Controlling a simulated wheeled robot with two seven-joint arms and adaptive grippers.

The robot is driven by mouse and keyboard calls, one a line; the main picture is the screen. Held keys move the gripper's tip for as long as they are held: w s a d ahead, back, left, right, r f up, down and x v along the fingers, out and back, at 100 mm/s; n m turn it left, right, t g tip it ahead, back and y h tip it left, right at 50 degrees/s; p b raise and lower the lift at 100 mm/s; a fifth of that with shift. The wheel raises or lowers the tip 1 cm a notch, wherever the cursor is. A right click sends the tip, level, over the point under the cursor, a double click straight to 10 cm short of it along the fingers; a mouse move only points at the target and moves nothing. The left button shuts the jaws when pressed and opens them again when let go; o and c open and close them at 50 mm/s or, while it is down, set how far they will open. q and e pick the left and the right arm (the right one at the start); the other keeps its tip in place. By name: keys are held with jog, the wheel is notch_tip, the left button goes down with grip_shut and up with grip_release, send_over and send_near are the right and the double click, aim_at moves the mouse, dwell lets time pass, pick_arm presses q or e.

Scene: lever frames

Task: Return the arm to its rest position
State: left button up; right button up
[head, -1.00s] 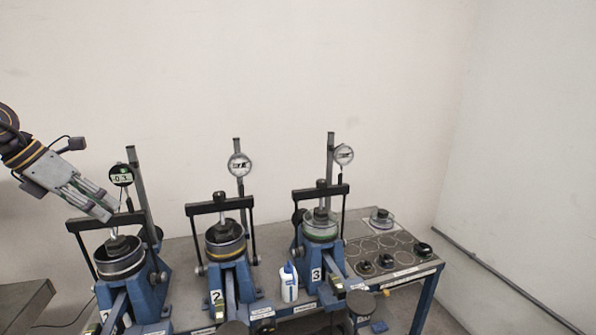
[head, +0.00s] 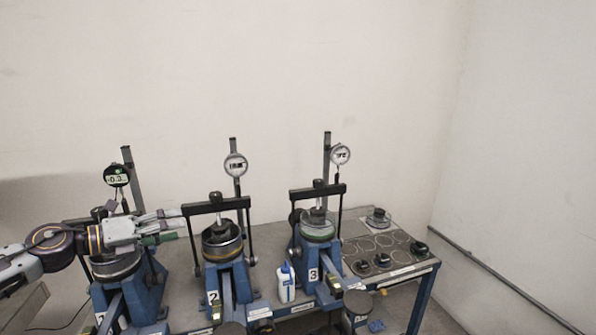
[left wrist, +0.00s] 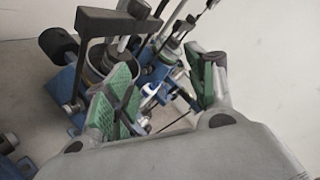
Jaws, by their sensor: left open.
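My left arm comes in from the left edge in the head view, lying roughly level across the upper part of the leftmost lever frame (head: 128,290). My left gripper (head: 178,225) points right, toward the second lever frame (head: 232,285), with its fingers apart and nothing between them. In the left wrist view the two green-padded fingers (left wrist: 163,92) are spread, with lever frames beyond them. I cannot tell whether the gripper touches any frame. The arm hides part of the leftmost frame's black crossbar and cup. My right gripper is not in view.
The third lever frame (head: 318,265) stands farther right on the bench, with a white bottle (head: 286,283) beside it. Dial gauges (head: 236,165) stand above the frames. Black-knobbed pieces (head: 382,261) sit on a marked board at the right. The wall behind is bare.

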pick_arm(q)
jog(key=s+f+n+t+y, duration=0.15)
jog(key=f+n+y, duration=0.25)
jog(key=f+n, duration=0.45)
jog(key=s+f+n+y, duration=0.3)
jog(key=f+n+y, duration=0.2)
jog(key=f+n, duration=0.3)
jog(key=s+f+n+t+y, duration=0.1)
jog(key=s+f+n+y, duration=0.25)
jog(key=f+n, duration=0.5)
jog(key=s+d+f+n+g+h, duration=0.1)
jog(key=s+d+f+n+g, duration=0.35)
jog(key=s, duration=0.55)
jog(key=s+d+f+n+g+h, duration=0.1)
jog(key=s+d+f+n+g, duration=0.35)
jog(key=s, duration=0.45)
jog(key=s+f+m+g, duration=0.1)
jog(key=s+f, duration=0.1)
jog(key=f, duration=1.5)
jog(key=s+f+g, duration=0.1)
jog(key=s+f, duration=0.1)
jog(key=f, duration=1.6)
jog(key=s+a+f+g, duration=0.1)
jog(key=s+a+f, duration=0.2)
jog(key=s+f, duration=1.5)
jog(key=s, duration=0.3)
jog(key=shift+s+a+f+y, duration=0.15)
jog(key=shift+s+f+y, duration=0.1)
jog(key=shift+y, duration=0.1)
